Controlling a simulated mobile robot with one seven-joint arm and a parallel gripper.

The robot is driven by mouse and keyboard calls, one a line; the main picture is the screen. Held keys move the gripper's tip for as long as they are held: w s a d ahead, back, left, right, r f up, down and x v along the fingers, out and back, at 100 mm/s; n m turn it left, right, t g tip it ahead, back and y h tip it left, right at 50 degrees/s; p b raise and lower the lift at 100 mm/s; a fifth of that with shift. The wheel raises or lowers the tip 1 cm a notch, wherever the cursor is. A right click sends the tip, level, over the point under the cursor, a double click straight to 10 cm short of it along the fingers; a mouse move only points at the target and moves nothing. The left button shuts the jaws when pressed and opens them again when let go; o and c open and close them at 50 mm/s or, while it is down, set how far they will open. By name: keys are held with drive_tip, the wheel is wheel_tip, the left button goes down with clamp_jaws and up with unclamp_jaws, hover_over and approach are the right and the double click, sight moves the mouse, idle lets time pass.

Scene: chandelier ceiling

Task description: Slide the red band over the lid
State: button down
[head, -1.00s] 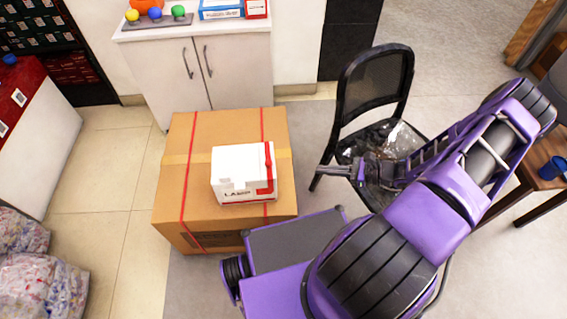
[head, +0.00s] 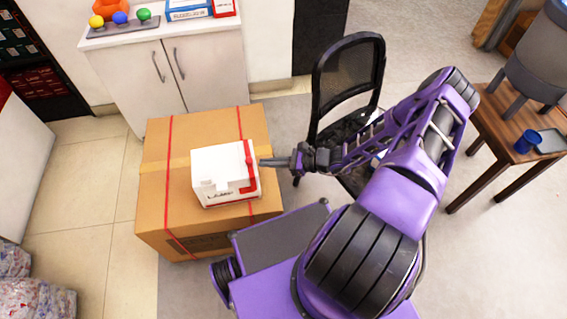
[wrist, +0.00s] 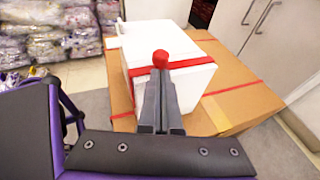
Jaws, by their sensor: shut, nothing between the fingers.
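A white box (head: 212,172) with red print sits on a large cardboard box. A red band (head: 247,160) runs near its right edge and also crosses the box in the wrist view (wrist: 190,64). A red knob (wrist: 160,59) shows at the band, just beyond my fingertips. The lid appears to be the box's top, but I cannot make out its seam. My gripper (head: 264,162) is shut and empty, pointing left at the white box's right side. In the wrist view my gripper (wrist: 160,76) hides part of the box; I cannot tell whether it touches the knob.
The cardboard box (head: 155,205) has red cords around it. A black chair (head: 345,85) stands behind my arm. A white cabinet (head: 140,85) is at the back. A wooden table (head: 490,125) with a blue cup (head: 527,141) is at the right.

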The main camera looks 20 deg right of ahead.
sight(246, 171)
drive_tip(key=shift+w+a, duration=0.45)
drive_tip(key=shift+a, duration=0.25)
drive_tip(key=a, duration=0.2)
drive_tip(key=a+p, duration=0.1)
drive_tip(key=a, duration=0.1)
drive_tip(key=w+a, duration=0.1)
drive_tip(key=a, duration=0.1)
drive_tip(key=shift+a, duration=0.2)
drive_tip(key=shift+s+d, duration=0.15)
drive_tip(key=shift+d, duration=0.15)
drive_tip(key=p+v, duration=0.1)
drive_tip(key=v, duration=1.2)
drive_tip(key=shift+d+f, duration=0.25)
drive_tip(key=shift+f, duration=0.1)
drive_tip(key=shift+s, duration=0.15)
